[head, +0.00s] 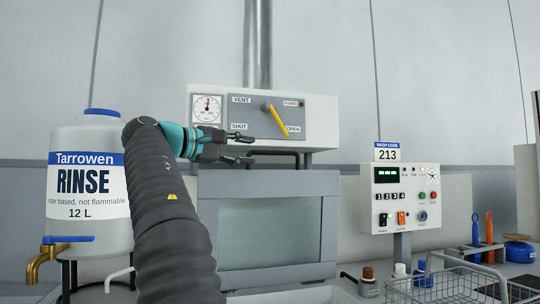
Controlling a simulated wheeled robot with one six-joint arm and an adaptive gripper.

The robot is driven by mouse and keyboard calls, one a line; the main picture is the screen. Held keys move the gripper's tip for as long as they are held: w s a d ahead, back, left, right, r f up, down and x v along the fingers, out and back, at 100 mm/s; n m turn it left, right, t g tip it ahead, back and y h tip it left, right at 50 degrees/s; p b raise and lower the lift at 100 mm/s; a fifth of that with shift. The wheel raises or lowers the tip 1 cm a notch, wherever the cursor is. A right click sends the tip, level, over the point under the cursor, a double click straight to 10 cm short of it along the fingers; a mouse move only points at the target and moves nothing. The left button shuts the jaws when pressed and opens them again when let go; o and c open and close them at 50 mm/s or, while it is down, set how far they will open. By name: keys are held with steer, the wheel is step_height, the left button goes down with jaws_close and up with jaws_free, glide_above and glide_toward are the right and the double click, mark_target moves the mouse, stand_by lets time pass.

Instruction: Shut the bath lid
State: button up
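A grey framed panel with a pale window, apparently the bath lid (208,240), stands upright below the white control box. A dark bar (284,153) runs along its top, partly hidden by my gripper. The rim of what looks like the bath (295,294) shows at the bottom edge, mostly cut off. My gripper (249,150) is open, its two dark fingers apart and pointing right, in front of the bar's left part. I see nothing between the fingers, and cannot tell whether they touch the bar.
The control box (322,118) has a gauge and a yellow lever (276,119) slanting towards OPEN. A Tarrowen rinse tank (88,235) stands left of my arm. A control panel (400,200) on a post is at right, above a wire basket (455,285) and small bottles.

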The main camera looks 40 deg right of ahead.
mark_target(266, 152)
steer(key=d, duration=0.5)
steer(key=s+d, duration=0.1)
steer(key=d, duration=0.2)
steer(key=shift+f, duration=0.2)
jaws_close()
